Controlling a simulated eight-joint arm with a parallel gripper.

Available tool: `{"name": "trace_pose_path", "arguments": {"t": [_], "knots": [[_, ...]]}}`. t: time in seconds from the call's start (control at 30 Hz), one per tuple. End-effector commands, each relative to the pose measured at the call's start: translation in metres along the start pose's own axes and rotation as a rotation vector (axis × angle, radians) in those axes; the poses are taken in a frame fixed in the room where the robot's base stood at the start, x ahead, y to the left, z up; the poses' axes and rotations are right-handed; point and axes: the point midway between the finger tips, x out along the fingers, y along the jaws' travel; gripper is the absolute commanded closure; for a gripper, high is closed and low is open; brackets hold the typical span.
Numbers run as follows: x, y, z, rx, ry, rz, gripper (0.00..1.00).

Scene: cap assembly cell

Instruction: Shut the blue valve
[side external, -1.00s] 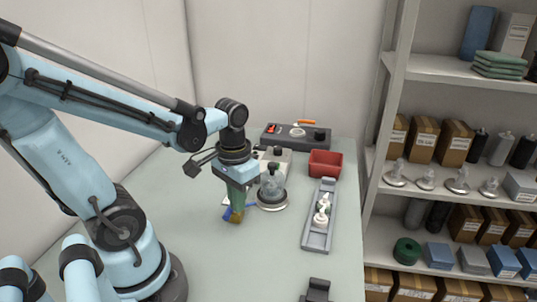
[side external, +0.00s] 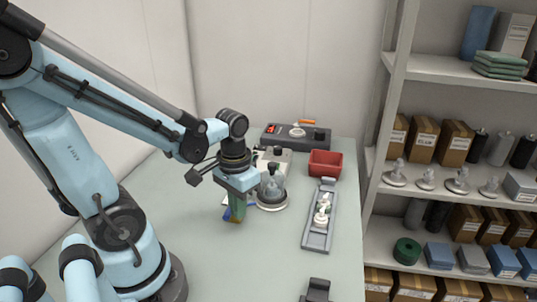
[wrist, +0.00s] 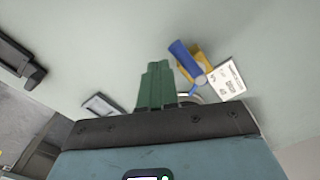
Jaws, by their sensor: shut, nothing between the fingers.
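The blue valve shows in the wrist view as a blue lever (wrist: 187,60) over a yellow body (wrist: 206,71). It lies just right of my fingers in that view. In the side external view the blue lever (side external: 227,214) is mostly hidden behind my gripper (side external: 238,212), which reaches down at the valve. In the wrist view my green fingers (wrist: 156,66) are pressed together with nothing between them. There is a gap in the picture between the fingers and the lever; I cannot tell whether they touch lower down.
A white printed label (wrist: 226,82) lies beside the valve. A clear vessel on a round base (side external: 272,204) stands close right of my gripper. A grey tray (side external: 318,240), a red bin (side external: 326,163) and a dark control box (side external: 310,139) are farther off.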

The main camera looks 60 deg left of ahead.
Motion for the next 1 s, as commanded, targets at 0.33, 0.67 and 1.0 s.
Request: {"name": "trace_pose_path", "arguments": {"t": [0.33, 0.67, 1.0], "knots": [[0.013, 0.0, 0.0, 0.0, 0.0, 0.0, 1.0], [0.024, 0.0, 0.0, 0.0, 0.0, 0.0, 1.0], [0.026, 0.0, 0.0, 0.0, 0.0, 0.0, 1.0]]}}
